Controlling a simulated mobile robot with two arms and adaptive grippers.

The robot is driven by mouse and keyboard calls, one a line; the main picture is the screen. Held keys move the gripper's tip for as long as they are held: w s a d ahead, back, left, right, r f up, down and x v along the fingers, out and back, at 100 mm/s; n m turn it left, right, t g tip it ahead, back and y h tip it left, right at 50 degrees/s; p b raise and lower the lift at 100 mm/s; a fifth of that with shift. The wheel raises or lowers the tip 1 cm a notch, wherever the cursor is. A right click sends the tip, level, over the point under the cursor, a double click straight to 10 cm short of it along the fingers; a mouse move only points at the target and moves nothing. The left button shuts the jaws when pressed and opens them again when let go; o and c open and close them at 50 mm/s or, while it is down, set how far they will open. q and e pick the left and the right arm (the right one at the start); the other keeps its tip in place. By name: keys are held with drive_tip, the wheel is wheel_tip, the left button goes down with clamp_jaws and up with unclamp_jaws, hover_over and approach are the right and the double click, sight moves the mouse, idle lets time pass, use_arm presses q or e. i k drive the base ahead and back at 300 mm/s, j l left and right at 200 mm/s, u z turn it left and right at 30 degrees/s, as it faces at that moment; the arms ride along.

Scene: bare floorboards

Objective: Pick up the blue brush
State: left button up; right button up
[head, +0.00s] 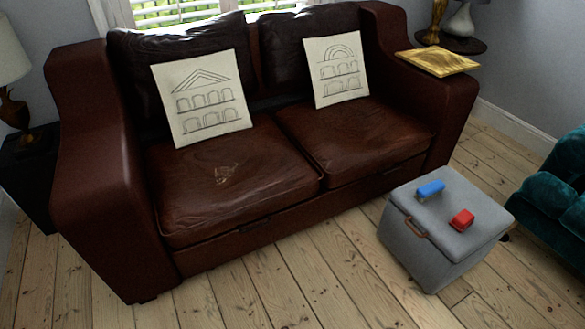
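The blue brush (430,190) is a small oblong block. It lies on the lid of a grey box-shaped ottoman (400,200) at the right of the head view, towards the lid's far side. A red object (462,220) of similar shape lies on the same lid, nearer and to the right, apart from the brush. Neither of my grippers shows in the head view.
A brown leather sofa (240,190) with two white cushions (202,98) stands behind and left of the ottoman. A teal armchair (555,190) stands at the right. A yellow object (438,62) lies on the sofa's right arm. Bare floorboards (300,290) are clear in front.

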sight(430, 190)
drive_tip(key=i+l+z, duration=0.15)
drive_tip(key=i+l, duration=0.15)
drive_tip(key=i+l+z, duration=0.1)
drive_tip(key=i, duration=0.4)
drive_tip(key=l, duration=0.1)
